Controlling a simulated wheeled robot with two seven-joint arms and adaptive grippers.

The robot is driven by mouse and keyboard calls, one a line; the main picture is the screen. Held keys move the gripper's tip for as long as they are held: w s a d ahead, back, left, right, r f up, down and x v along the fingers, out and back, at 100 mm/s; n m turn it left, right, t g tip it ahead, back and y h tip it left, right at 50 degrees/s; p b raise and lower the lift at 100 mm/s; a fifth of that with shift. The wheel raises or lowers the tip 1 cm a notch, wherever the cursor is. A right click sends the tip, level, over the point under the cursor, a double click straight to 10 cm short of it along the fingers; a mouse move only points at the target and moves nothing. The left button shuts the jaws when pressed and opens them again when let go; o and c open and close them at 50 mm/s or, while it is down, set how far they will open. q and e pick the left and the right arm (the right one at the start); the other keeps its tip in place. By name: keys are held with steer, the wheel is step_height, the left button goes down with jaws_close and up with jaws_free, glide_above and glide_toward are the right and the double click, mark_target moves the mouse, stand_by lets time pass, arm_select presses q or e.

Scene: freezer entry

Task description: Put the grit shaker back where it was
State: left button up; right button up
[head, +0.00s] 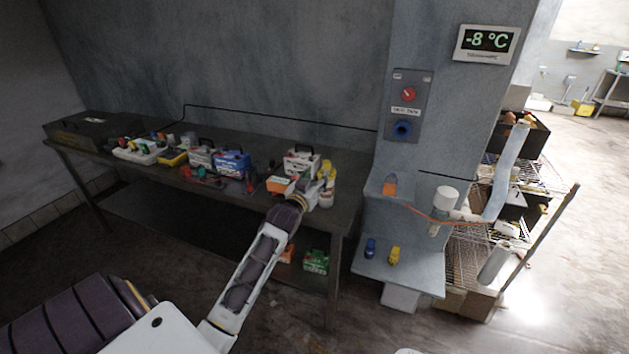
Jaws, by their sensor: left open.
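My left gripper (308,190) reaches over the right end of the long dark workbench (346,212). It is open, close beside a small white cylindrical container (326,199) that may be the grit shaker; the picture is too small to be sure. A yellow item (327,172) stands just behind that container. I cannot tell whether the fingers touch either one. An orange box (278,184) lies just left of the gripper. My right gripper is not in view.
A white case (301,161), a blue case (233,162) and several tools crowd the bench. A grey pillar with ledges (410,276) stands right of it, holding a blue item (370,248) and a yellow item (394,256). A wire rack (472,254) stands farther right.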

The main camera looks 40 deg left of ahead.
arm_select(q)
steer(key=shift+s+d, duration=0.1)
steer(key=shift+s, duration=0.25)
stand_by(0.6)
steer(key=s+d+f+m+g+h, duration=0.1)
steer(key=d+f+h, duration=0.1)
steer(key=d+f, duration=0.7)
steer(key=s+d+f+m+g+h, duration=0.15)
steer(key=d+f, duration=0.25)
steer(key=f, duration=0.8)
steer(key=s+d+f+g, duration=0.15)
steer(key=s+f, duration=0.45)
steer(key=f, duration=0.6)
steer(key=s+d+f+m+g, duration=0.1)
steer(key=s+f+g, duration=0.2)
steer(key=s+f, duration=0.55)
steer(key=s+d+f+g, duration=0.1)
steer(key=s+f+g, duration=0.25)
steer(key=f, duration=1.05)
steer(key=s+f+g, duration=0.2)
steer(key=s+f, duration=0.4)
steer(key=s, duration=0.6)
steer(key=s+f+m+g, duration=0.1)
steer(key=s+f+g, duration=0.1)
steer(key=s+f, duration=0.4)
steer(key=s+f+g, duration=0.2)
steer(key=s+f, duration=0.4)
steer(key=s, duration=1.1)
steer(key=shift+s+d, duration=0.35)
